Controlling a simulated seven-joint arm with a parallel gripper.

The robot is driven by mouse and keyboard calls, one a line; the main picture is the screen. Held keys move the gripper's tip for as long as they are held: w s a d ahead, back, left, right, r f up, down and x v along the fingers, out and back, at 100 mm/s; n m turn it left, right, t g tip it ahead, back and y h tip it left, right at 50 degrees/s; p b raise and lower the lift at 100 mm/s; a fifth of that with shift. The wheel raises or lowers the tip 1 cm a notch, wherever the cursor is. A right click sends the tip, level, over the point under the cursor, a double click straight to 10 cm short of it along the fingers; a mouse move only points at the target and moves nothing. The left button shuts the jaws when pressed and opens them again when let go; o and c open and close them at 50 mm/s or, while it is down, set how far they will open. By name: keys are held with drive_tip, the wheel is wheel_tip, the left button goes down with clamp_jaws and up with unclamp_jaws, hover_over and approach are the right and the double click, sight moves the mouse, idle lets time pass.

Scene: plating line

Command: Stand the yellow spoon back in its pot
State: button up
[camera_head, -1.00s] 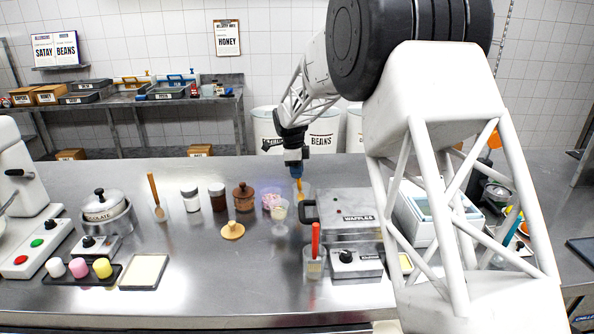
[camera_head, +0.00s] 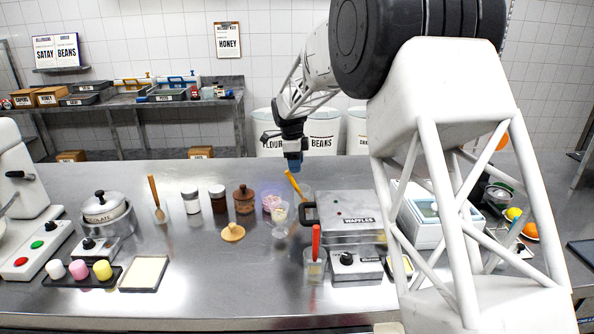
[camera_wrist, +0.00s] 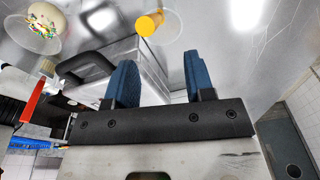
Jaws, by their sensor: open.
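The yellow spoon (camera_head: 292,182) stands tilted in a clear pot (camera_head: 306,193), behind the waffle maker's left corner. Its top leans left and its lower end appears to be inside the pot. In the wrist view the spoon (camera_wrist: 149,23) shows nearly end-on, within the round clear pot (camera_wrist: 173,29). My gripper (camera_head: 294,167) is just above the spoon. In the wrist view its two blue fingers (camera_wrist: 161,80) are apart with nothing between them, and the spoon is beyond their tips.
The waffle maker (camera_head: 346,212) with its black handle stands close in front of the pot. A red-handled utensil (camera_head: 316,243) stands in another clear pot nearer the front.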

drive_tip(key=shift+a+r, duration=0.15)
drive_tip(key=shift+r, duration=0.85)
drive_tip(key=shift+a+r, duration=0.1)
drive_tip(key=shift+r, duration=0.9)
drive_tip(key=shift+s, duration=0.1)
drive_tip(key=s+d+r+n, duration=0.3)
drive_tip(key=s, duration=0.6)
drive_tip(key=s+d+r+n+t, duration=0.1)
drive_tip(key=s+d+r+n, duration=0.25)
drive_tip(key=s, duration=0.65)
drive_tip(key=s+d+r+n, duration=0.3)
drive_tip(key=s+d, duration=0.1)
drive_tip(key=s, duration=0.5)
drive_tip(key=s+d+f+n, duration=0.1)
drive_tip(key=s+f+n, duration=0.1)
drive_tip(key=s, duration=0.7)
drive_tip(key=s+d+f+n+t+y, duration=0.1)
drive_tip(key=s+f+n, duration=0.2)
drive_tip(key=s, duration=0.7)
drive_tip(key=s+d+f+n, duration=0.2)
drive_tip(key=s+n, duration=0.3)
drive_tip(key=s, duration=0.5)
drive_tip(key=shift+s+f+t, duration=0.2)
drive_tip(key=shift+t, duration=0.1)
